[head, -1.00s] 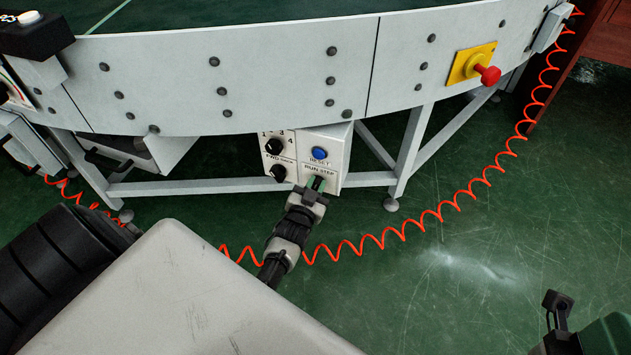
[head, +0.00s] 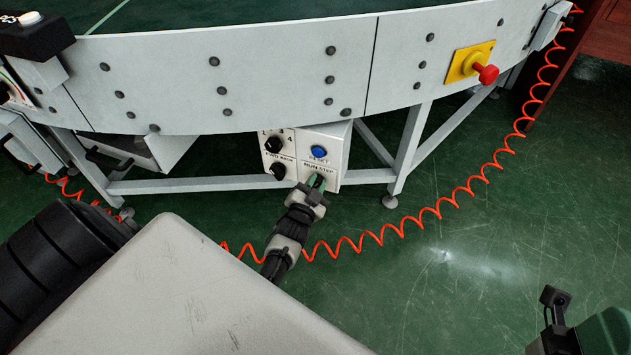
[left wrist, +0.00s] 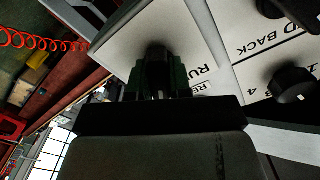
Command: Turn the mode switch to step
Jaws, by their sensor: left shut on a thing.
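The mode switch sits under the RUN STEP label on the front of a pale control box (head: 333,160) below the conveyor. My left gripper (head: 316,183) is at the switch, its green-tipped fingers shut on it. In the left wrist view the gripper (left wrist: 158,88) closes around the dark switch knob (left wrist: 158,58) against the box face. The knob is mostly hidden by the fingers, and I cannot tell which way it points. My right gripper (head: 556,303) shows only in part at the lower right, away from the box.
A blue reset button (head: 319,152) is just above the switch. Two black knobs, the upper (head: 275,144) and lower (head: 278,170), are to its left. A red emergency button (head: 487,74) on a yellow plate is to the right. A coiled orange cable (head: 430,212) hangs over the floor.

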